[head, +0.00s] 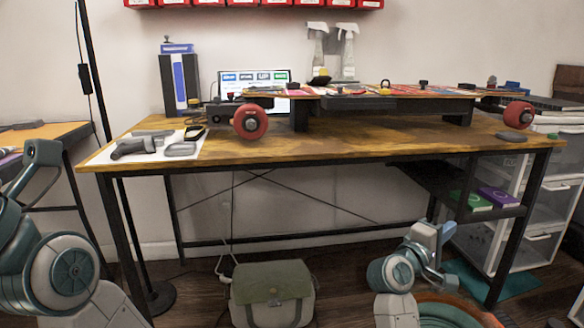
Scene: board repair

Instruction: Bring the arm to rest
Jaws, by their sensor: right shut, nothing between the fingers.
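My right arm rises from the bottom edge right of centre, in front of the desk. Its gripper (445,233) is small in the view, shut and empty, below the tabletop and apart from it. My left arm stands at the far left edge, with its large round joint low in the picture; its gripper does not show. A skateboard (360,92) lies on a dark stand on the desk. A red wheel (250,121) shows at its left end and another red wheel (518,114) at its right end.
The wooden desk (330,146) spans the middle. A white mat (101,156) with a dark power tool (135,147) lies at its left. A green-grey bag (272,292) stands on the floor below. White drawers (547,204) stand at the right. Spray bottles (318,50) are at the back.

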